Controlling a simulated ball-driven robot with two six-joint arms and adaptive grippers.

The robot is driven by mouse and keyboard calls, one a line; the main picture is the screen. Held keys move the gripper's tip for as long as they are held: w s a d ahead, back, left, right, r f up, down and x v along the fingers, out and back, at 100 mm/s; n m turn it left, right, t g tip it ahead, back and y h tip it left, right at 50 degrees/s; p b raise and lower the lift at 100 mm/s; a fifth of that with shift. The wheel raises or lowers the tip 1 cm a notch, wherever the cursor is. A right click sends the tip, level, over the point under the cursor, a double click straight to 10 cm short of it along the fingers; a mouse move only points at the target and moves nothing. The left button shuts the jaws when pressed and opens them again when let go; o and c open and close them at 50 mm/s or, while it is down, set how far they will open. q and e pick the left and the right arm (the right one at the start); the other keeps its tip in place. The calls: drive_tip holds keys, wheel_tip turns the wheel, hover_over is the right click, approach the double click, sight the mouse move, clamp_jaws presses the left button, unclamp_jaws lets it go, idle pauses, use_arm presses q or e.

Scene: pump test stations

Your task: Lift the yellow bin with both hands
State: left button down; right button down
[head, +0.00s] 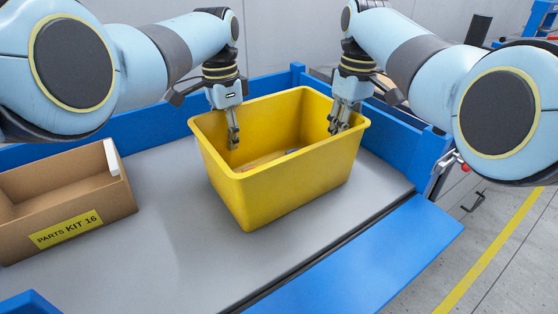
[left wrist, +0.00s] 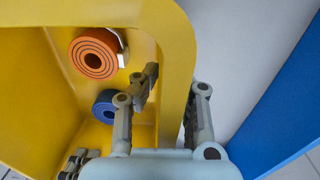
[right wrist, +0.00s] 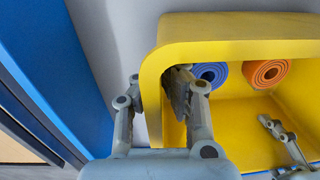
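The yellow bin (head: 285,180) stands upright on the grey bench top, with no clear gap seen under it. My left gripper (head: 233,130) is at its left wall; in the left wrist view one finger is inside and one outside, closed in around the rim (left wrist: 178,60). My right gripper (head: 340,118) is at the right wall, and the right wrist view shows its fingers likewise close around the rim (right wrist: 153,75). The lower pads are partly hidden. An orange coil (left wrist: 95,57) and a blue coil (left wrist: 106,106) lie inside the bin.
A cardboard box (head: 65,195) labelled "PARTS KIT 16" stands left of the bin. Blue side rails (head: 405,145) border the grey bench top (head: 160,215), with a blue ledge (head: 370,255) in front. Bare bench lies between box and bin.

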use_arm(q)
drive_tip(key=shift+w+r, duration=0.1)
drive_tip(key=shift+r, duration=0.1)
use_arm(e)
drive_tip(key=shift+w+r, duration=0.1)
drive_tip(key=shift+r, duration=0.1)
